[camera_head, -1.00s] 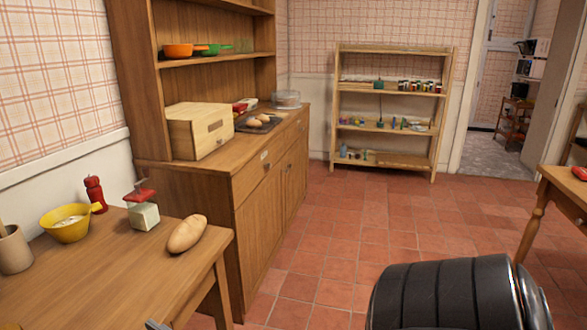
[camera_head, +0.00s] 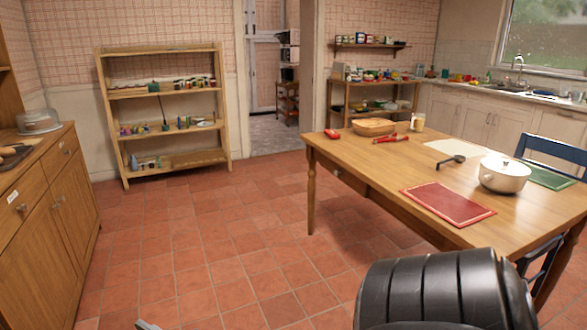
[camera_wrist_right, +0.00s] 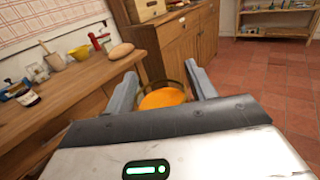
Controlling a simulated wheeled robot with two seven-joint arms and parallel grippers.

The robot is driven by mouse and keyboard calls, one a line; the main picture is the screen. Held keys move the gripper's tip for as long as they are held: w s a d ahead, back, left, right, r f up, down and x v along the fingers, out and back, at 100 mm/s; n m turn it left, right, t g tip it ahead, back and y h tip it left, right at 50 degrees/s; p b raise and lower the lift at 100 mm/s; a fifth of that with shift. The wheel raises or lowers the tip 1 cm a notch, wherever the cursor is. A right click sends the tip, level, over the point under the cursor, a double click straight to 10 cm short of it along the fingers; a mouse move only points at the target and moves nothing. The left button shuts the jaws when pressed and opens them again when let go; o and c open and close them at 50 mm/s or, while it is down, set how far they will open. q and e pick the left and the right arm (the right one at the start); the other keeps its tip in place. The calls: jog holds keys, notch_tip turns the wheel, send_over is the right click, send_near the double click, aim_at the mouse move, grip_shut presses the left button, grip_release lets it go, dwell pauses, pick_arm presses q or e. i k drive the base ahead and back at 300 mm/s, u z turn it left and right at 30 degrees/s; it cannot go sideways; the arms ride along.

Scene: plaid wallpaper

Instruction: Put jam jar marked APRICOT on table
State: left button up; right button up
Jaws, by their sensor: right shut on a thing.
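In the right wrist view my right gripper (camera_wrist_right: 163,92) is shut on a round jar with an orange top (camera_wrist_right: 163,99). Its fingers stand on both sides of it. No label shows, so I cannot read APRICOT on it. The wooden dining table (camera_head: 370,155) stands at the right in the head view, apart from the jar. A small grey tip shows at the bottom edge there; I cannot tell what it belongs to. My left gripper cannot be made out.
On the dining table are a white pot (camera_head: 504,175), a red mat (camera_head: 448,203), a bread basket (camera_head: 373,127) and a ladle (camera_head: 448,160). A blue chair (camera_head: 555,150) stands beside it. A shelf unit (camera_head: 165,133) is at the back. Tiled floor (camera_head: 215,235) is clear.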

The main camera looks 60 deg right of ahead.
aim_at(387, 171)
jog(key=z, duration=1.25)
jog(key=i, duration=1.5)
jog(key=z, duration=1.5)
jog(key=i, duration=1.85)
jog(key=z, duration=0.45)
